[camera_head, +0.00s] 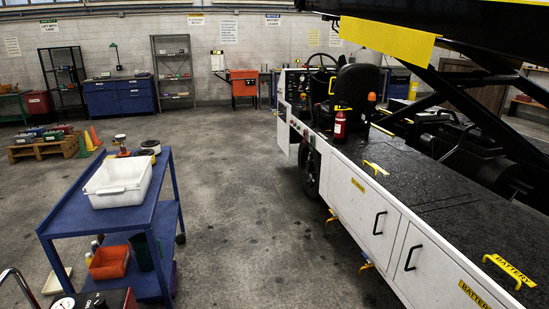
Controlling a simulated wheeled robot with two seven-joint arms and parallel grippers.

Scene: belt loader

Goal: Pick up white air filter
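A short round item with a pale side and dark top (150,146) stands on the top shelf of the blue cart (70,220), at its far right corner. It looks like the white air filter, but it is too small to be sure. A taller, narrow item with a white top (120,138) stands to its left, among small dark and red objects. A white bin (118,182) sits in the middle of the same shelf. Neither of my grippers shows in the head view.
The white belt loader (385,225) with a black deck fills the right side. An orange bin (109,262) sits on the cart's lower shelf. Orange cones (95,136) and a pallet stand behind left. The floor between cart and loader is clear.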

